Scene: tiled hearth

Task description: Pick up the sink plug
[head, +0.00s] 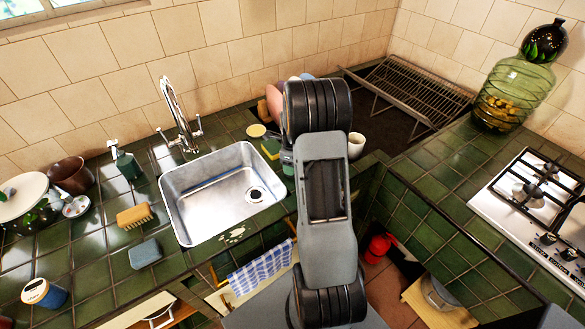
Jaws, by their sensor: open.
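The steel sink (182,212) is set into the green tiled counter, left of my arm. A small dark round spot with a bright metal ring (255,194) is on the sink floor at the right. I cannot tell whether it is the sink plug or the open drain, and I can pick out no other plug. My arm rises through the middle of the picture, right of the sink. My gripper does not show clearly; the upper arm joint hides what is behind it.
A tap (181,115) stands behind the sink. A wooden brush (134,216) and blue sponge (145,253) lie left of it. A green soap bottle (126,161) stands at back left. A white cup (355,145) and wire rack (410,90) are right of my arm. The sink basin looks otherwise empty.

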